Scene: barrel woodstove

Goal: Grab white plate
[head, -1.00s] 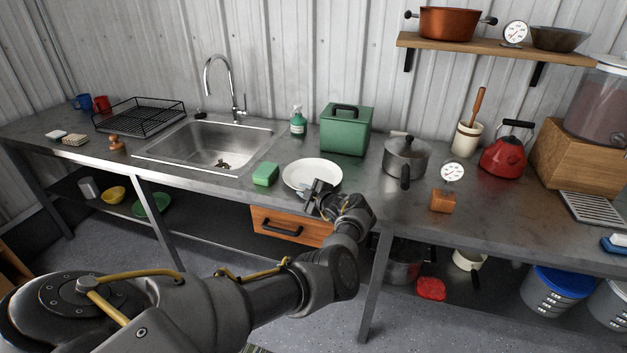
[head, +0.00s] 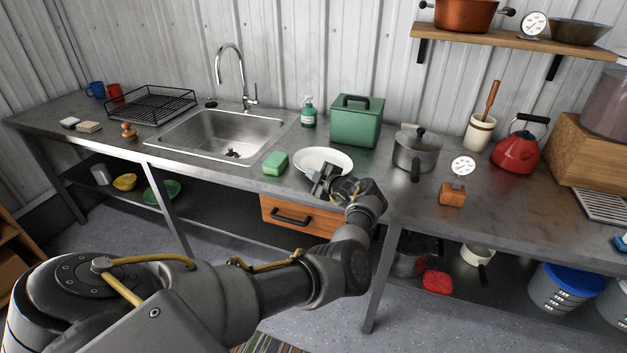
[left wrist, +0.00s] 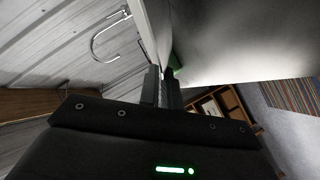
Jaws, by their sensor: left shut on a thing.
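The white plate (head: 318,155) is round and sits at the front edge of the metal counter, right of the green sponge (head: 275,163). My left gripper (head: 322,180) is at the plate's near rim and shut on it. The gripper and wrist cover part of the near rim in the head view. In the left wrist view the two fingers (left wrist: 163,88) are close together, against a broad pale grey surface. I cannot tell for sure how much of that surface is plate. My right gripper is not in view.
The sink (head: 215,135) lies left of the plate. A soap bottle (head: 309,113) and green box (head: 356,121) stand behind it. An orange drawer (head: 300,217) is below.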

